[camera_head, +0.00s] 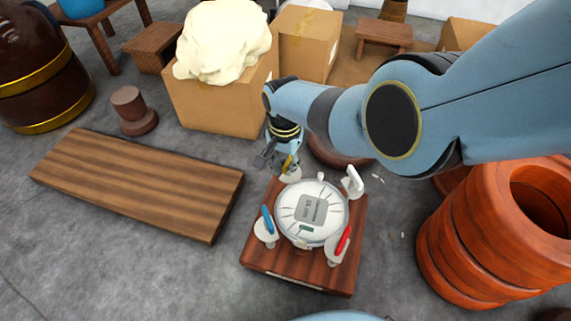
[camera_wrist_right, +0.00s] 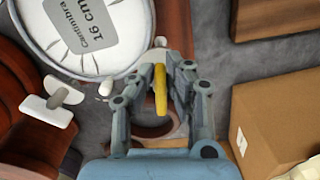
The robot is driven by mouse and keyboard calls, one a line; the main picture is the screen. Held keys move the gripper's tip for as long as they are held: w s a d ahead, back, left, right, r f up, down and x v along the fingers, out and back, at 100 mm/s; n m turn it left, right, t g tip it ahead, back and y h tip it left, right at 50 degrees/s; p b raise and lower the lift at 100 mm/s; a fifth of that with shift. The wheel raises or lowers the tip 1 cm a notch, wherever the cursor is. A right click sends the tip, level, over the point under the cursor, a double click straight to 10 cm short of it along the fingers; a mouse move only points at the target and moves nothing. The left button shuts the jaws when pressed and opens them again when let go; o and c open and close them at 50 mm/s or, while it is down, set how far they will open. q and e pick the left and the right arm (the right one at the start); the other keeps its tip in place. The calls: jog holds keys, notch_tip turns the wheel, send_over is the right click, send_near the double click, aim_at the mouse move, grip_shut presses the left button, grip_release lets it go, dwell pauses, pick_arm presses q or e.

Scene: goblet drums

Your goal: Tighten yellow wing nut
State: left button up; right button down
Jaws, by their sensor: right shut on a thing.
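The yellow wing nut (camera_head: 287,164) is at the far left side of a round white drum head with a grey label (camera_head: 312,209). My right gripper (camera_head: 281,160) reaches down to it from above. In the right wrist view the fingers are closed around the upright yellow wing nut (camera_wrist_right: 160,92), next to the drum rim. A blue wing nut (camera_head: 267,219), a red one (camera_head: 343,240) and a white one (camera_head: 352,181) sit around the rim. The thread under the yellow nut is hidden. My left gripper is out of view.
The drum stands on a reddish wooden stand (camera_head: 300,275). A wooden board (camera_head: 135,180) lies to the left. A cardboard box (camera_head: 215,108) with a cream lump (camera_head: 222,40) stands behind. Orange ringed cylinders (camera_head: 500,235) stand at right. Grey floor is clear at front left.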

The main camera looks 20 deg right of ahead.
dwell(0.3)
jog(key=c, duration=1.3)
grip_release()
jog(key=shift+c, duration=0.2)
jog(key=shift+r, duration=0.1)
notch_tip(320, 180, up, 12)
